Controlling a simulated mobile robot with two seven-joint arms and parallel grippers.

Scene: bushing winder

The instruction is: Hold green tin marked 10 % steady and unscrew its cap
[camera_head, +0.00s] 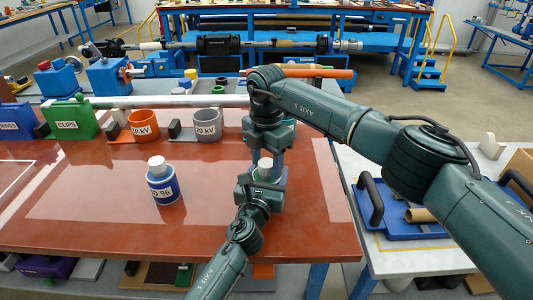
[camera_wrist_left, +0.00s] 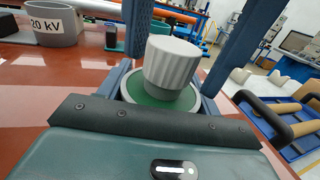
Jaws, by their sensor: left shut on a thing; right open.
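The green tin (camera_wrist_left: 185,99) stands between the fingers of my left gripper (camera_head: 262,184), which is shut on it. Its pale grey ribbed cap (camera_wrist_left: 172,62) sits upright on top and also shows in the head view (camera_head: 265,163). The tin's body is mostly hidden by my left gripper, and its label is not visible. My right gripper (camera_head: 268,155) points down from above. It is open, with its fingers on either side of the cap; a gap shows between cap and fingers in the left wrist view.
A blue tin (camera_head: 163,186) with a white cap stands to the left on the red table (camera_head: 100,225). An orange bin (camera_head: 145,126), a grey "20 kV" bin (camera_head: 207,125) and a green "CLIPS" box (camera_head: 70,120) line the back. A blue tray (camera_head: 395,225) lies on the right table.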

